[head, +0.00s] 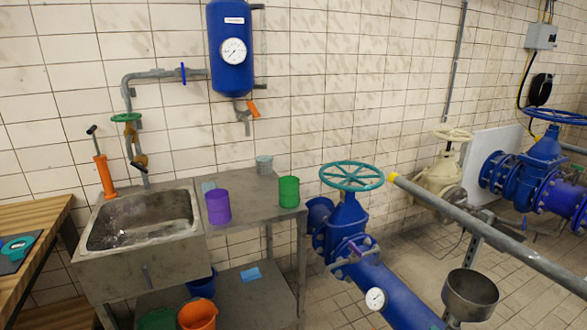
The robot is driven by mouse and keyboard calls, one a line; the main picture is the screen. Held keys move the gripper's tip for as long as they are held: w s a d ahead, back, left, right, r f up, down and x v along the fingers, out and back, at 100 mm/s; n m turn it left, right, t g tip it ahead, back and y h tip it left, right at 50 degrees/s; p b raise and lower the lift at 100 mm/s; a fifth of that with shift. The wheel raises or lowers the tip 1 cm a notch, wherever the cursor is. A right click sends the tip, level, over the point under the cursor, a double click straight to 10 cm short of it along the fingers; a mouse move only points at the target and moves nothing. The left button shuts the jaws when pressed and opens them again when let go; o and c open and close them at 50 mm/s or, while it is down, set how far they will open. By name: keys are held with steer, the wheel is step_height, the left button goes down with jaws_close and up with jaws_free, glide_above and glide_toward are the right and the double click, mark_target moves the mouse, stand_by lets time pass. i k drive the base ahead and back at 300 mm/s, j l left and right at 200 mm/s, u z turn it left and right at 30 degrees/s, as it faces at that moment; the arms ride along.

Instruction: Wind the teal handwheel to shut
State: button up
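The teal handwheel (351,176) is a spoked wheel lying about level on top of a blue gate valve (347,222), near the middle of the head view. The valve sits on a thick blue pipe (395,300) that runs toward the lower right. The wheel's rim is clear all round and nothing touches it. How far the valve is open or shut cannot be told. My gripper is not in view.
A grey pipe (490,235) with a yellow end passes right of the wheel, above a metal funnel (470,294). Left stands a steel sink bench (245,197) with purple (218,206) and green (289,191) cups. Cream (452,135) and blue (556,117) handwheels stand farther right.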

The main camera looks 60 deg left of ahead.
mark_target(350, 177)
steer(key=u, duration=1.25)
steer(key=i+j+z, duration=0.1)
steer(key=i, duration=0.5)
steer(key=i+j, duration=0.15)
steer(key=i, duration=0.5)
steer(key=l+z, duration=0.05)
